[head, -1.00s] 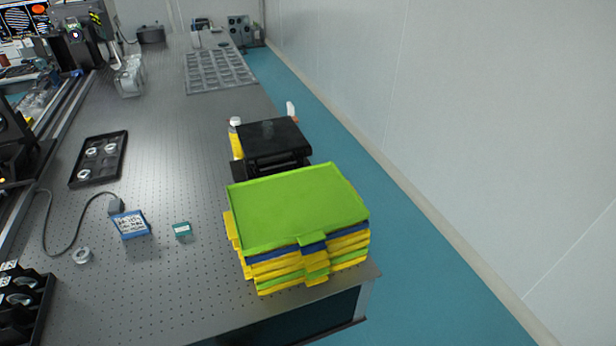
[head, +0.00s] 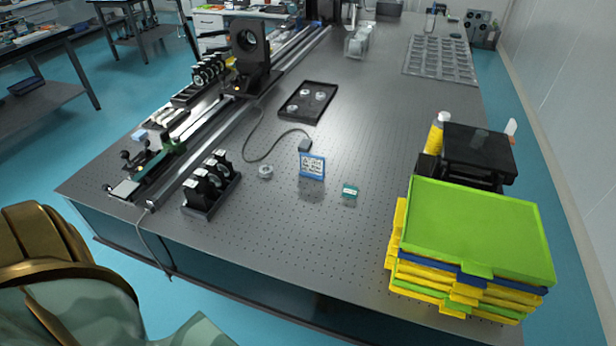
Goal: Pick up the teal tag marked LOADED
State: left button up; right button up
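A small teal tag (head: 350,191) with a white label patch lies on the perforated grey optical table (head: 290,232). Its lettering is too small to read. A blue-framed sign (head: 312,166) stands just left of it, apart from it. The stack of trays is to its right, with a gap between. Neither of my grippers shows in the head view.
A stack of green, yellow and blue trays (head: 478,232) stands at the table's right corner, a black stand (head: 478,150) behind it. Mounted optics (head: 211,186), a metal ring (head: 265,171), a cable (head: 262,128) and a black tray (head: 309,99) lie leftward. The table front is clear.

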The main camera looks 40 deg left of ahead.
aim_at(348, 191)
jog(key=u, duration=0.8)
